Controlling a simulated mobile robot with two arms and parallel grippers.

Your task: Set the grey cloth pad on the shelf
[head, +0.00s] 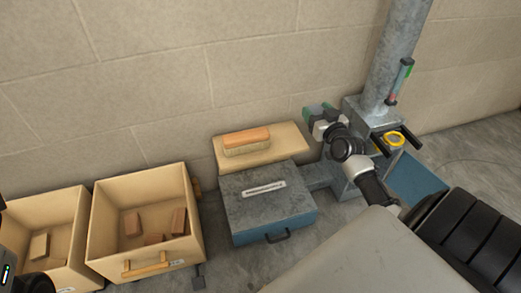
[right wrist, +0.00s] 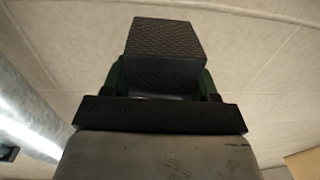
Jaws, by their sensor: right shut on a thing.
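My right gripper (head: 318,112) is in the right half of the head view, in front of the wall, right of the wooden shelf. It is shut on the grey cloth pad, a dark, textured block that fills the space between the green fingers in the right wrist view (right wrist: 163,50). In the head view the pad is small and mostly hidden by the gripper. The tan wooden shelf (head: 287,142) stands against the wall, with an orange-topped brush (head: 246,141) on its left part.
A grey metal box (head: 268,207) with a handle stands in front of the shelf. Two wooden bins (head: 189,243) with brown blocks are at left. A metal column (head: 393,55) rises behind my right arm, with a yellow ring (head: 394,139) near its base. The shelf's right part looks clear.

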